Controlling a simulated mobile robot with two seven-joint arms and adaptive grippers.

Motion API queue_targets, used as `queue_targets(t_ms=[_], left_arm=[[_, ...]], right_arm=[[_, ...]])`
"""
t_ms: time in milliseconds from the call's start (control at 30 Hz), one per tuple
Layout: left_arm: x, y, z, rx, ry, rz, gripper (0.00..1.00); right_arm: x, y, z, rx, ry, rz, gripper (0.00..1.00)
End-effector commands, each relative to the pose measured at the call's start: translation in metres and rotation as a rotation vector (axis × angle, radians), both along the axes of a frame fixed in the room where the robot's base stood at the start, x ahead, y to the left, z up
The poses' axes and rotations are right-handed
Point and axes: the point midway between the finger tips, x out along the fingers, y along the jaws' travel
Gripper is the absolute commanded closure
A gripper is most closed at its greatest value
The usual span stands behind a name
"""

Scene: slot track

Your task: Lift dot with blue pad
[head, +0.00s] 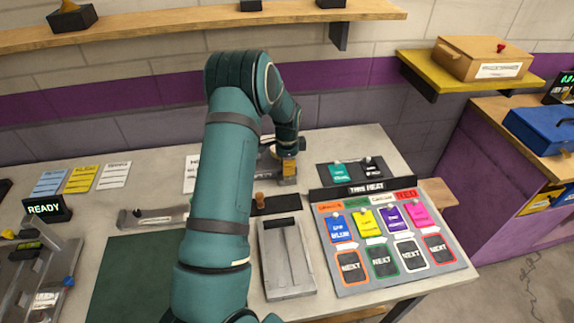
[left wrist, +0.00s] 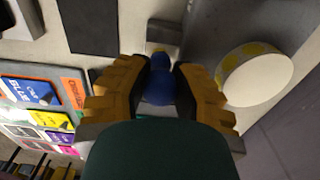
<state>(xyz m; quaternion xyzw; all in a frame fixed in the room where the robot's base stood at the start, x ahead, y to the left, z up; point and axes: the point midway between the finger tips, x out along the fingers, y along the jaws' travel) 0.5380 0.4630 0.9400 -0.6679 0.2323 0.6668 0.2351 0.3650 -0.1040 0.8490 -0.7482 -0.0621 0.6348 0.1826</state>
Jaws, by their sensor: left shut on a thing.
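My left gripper (head: 289,172) reaches to the back of the table in the head view, and its yellow fingers point down. In the left wrist view, the left gripper (left wrist: 160,88) is shut on a blue rounded piece (left wrist: 158,80), which I take to be the blue pad. The fingers hide its sides. A pale round piece with yellow spots (left wrist: 258,78) is to the right of the fingers, apart from the blue piece. I cannot tell which thing is the dot. My right gripper is not in view.
A heat board (head: 397,285) with coloured cards stands at the right of the table. A grey block with a slot (head: 287,280) lies left of it. A green mat (head: 125,285) and a READY sign (head: 46,208) are at the left. A shelf (head: 190,20) runs above the back.

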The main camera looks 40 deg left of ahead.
Motion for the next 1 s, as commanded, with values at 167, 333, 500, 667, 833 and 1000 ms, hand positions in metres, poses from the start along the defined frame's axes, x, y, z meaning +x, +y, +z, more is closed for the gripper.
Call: queue_targets(t_ms=[167, 333, 500, 667, 833, 1000], left_arm=[[0.0001, -0.0001, 0.0002, 0.0, 0.0, 0.0, 1.0], [0.0001, -0.0001, -0.0004, 0.0, 0.0, 0.0, 1.0], [0.0001, -0.0001, -0.0022, 0.0, 0.0, 0.0, 1.0], [0.0001, -0.0002, -0.004, 0.0, 0.0, 0.0, 1.0], [0.0001, -0.0002, -0.0059, 0.0, 0.0, 0.0, 1.0], [0.0001, -0.0002, -0.0077, 0.0, 0.0, 0.0, 1.0]], right_arm=[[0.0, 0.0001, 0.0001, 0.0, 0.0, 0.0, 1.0], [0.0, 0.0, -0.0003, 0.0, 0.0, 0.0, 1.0], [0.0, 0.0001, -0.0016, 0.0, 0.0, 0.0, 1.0], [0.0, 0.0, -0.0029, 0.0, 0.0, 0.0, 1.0], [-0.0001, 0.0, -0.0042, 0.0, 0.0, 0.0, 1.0], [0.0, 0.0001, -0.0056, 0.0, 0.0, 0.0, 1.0]])
